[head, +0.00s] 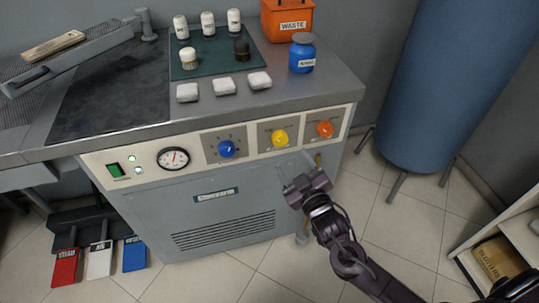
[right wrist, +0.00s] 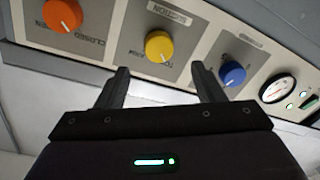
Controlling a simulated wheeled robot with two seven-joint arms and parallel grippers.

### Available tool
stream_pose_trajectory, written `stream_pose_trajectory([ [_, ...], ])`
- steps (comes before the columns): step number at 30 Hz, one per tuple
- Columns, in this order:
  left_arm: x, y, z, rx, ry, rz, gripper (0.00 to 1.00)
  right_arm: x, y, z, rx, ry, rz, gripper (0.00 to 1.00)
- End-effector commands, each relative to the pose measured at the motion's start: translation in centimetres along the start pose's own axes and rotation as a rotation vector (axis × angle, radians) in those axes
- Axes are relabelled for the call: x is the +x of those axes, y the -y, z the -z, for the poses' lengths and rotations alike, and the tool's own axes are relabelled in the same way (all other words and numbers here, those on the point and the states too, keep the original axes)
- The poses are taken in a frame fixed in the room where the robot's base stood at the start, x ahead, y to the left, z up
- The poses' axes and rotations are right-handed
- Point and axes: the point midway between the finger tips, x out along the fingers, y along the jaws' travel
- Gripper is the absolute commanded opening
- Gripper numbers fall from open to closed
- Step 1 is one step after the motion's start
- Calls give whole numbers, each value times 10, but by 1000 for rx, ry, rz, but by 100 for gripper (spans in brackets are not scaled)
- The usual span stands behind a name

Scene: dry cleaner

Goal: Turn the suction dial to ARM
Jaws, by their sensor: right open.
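The suction dial is a yellow knob (head: 280,138) on a grey plate, between the blue and orange knobs on the console's front panel. In the right wrist view the panel appears upside down, and the yellow knob (right wrist: 159,46) has the suction lettering beside it. Its pointer setting is too small to read surely. My right gripper (head: 294,164) is open and empty, just below and in front of the yellow knob. In the right wrist view its two fingers (right wrist: 161,70) stand apart with the knob between and beyond their tips, not touching it. My left gripper is not in view.
The blue knob (head: 226,149) and orange knob (head: 324,129) flank the dial closely. A gauge (head: 173,158) and green switch (head: 115,170) are farther left. Bottles, white pads and an orange waste bin (head: 287,20) stand on the worktop. A blue tank (head: 440,85) stands right.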

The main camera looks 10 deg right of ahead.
Motion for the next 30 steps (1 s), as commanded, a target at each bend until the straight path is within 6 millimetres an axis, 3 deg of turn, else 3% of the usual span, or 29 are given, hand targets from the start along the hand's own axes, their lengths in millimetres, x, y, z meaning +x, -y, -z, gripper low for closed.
stream_pose_trajectory([
  [16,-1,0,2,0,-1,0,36,71,-1,3,0,-6,-3,62],
  [27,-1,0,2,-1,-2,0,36,77,-1,3,0,-4,-1,62],
  [30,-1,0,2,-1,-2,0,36,77,-1,3,0,-4,-1,50],
])
